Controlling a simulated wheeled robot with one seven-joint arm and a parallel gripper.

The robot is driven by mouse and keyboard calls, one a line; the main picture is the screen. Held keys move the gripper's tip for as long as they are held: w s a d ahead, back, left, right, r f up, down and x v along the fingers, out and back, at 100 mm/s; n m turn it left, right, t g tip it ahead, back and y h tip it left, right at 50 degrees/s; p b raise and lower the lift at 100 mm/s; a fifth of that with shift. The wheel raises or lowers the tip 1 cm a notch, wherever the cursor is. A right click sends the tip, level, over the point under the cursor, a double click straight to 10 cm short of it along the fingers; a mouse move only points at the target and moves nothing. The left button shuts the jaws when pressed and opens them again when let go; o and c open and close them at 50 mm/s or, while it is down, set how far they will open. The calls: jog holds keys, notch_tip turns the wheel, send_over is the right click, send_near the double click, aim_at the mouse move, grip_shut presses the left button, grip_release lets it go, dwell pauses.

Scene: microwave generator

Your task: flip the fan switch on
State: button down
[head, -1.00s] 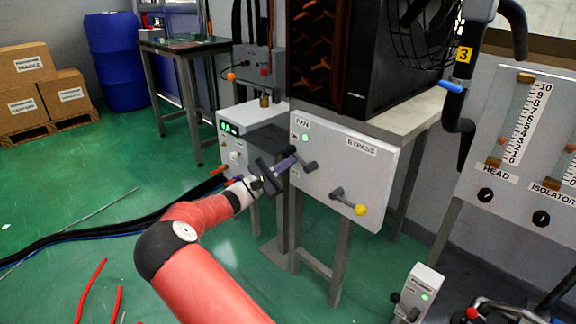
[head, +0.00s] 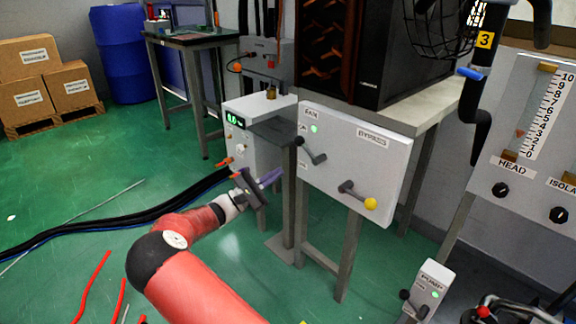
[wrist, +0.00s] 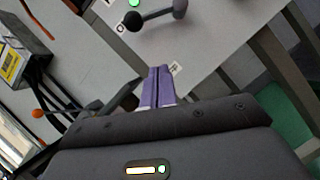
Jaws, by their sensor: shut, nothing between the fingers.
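The fan switch is a dark lever (head: 311,151) under the FAN label on the white panel (head: 345,150). It slants from upper left to lower right, and a green light (head: 314,128) glows above it. In the wrist view the lever (wrist: 158,14) shows near the top edge, with a black knob at its left end. My gripper (head: 274,176) is below and left of the lever, apart from it in the head view. Its purple fingers (wrist: 154,84) are together and empty, pointing toward the panel.
A BYPASS lever with a yellow knob (head: 370,204) sits lower right on the same panel. A white box with a green display (head: 235,121) stands left of the panel. A small PUMP box (head: 430,288) is at lower right. Black hoses (head: 130,222) lie on the floor at left.

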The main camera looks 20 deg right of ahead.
jog(key=shift+v, duration=1.65)
jog(key=s+d+r+m+g+y, duration=0.1)
jog(key=s+d+m+g+y, duration=0.5)
jog(key=s+y, duration=0.65)
jog(key=s+a+r+m+t+y, duration=0.2)
jog(key=s+a+r+t+y, duration=0.1)
jog(key=s, duration=0.5)
jog(key=s+a+r+m+t+y+p, duration=0.1)
jog(key=s+a+r+m+t+y, duration=0.1)
jog(key=s+a, duration=0.4)
jog(key=s+a+r+m+t+y+p, duration=0.1)
jog(key=s+a+r+t+y, duration=0.3)
jog(key=s, duration=0.6)
jog(key=shift+s+a+r+m+t+y, duration=0.15)
jog(key=shift+a+r+m+t+y, duration=0.2)
jog(key=shift+a+m, duration=0.15)
jog(key=shift+d, duration=0.1)
